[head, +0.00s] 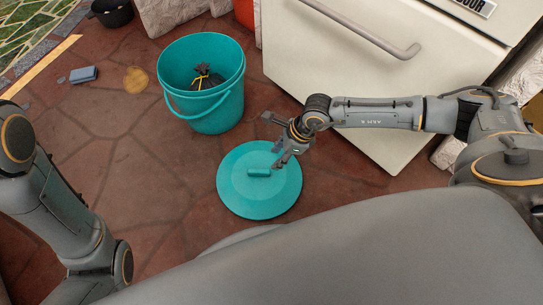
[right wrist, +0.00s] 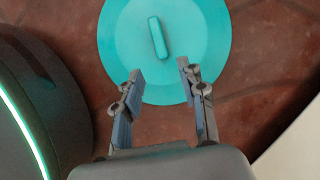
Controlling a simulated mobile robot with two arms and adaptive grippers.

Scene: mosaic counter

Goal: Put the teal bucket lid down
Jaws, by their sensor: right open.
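The teal bucket lid (head: 255,200) is a round disc with a bar handle on top. It lies flat, handle up, on the reddish stone floor, in front of the teal bucket (head: 215,112). The bucket stands upright and uncovered, with a dark bag with a yellow tie (head: 203,78) inside. My right gripper (head: 273,142) is open and empty, over the lid's far edge. In the right wrist view the lid (right wrist: 200,30) shows ahead of the open fingers (right wrist: 160,74), with its handle beyond the fingertips. My left arm shows at the left, but its gripper is out of view.
A cream appliance (head: 350,85) with a bar handle stands at the right, behind my right arm. A blue sponge-like block (head: 83,74) and a tan round patch (head: 136,80) are on the floor at the left. A black pot (head: 112,12) is at the back. Floor left of the lid is clear.

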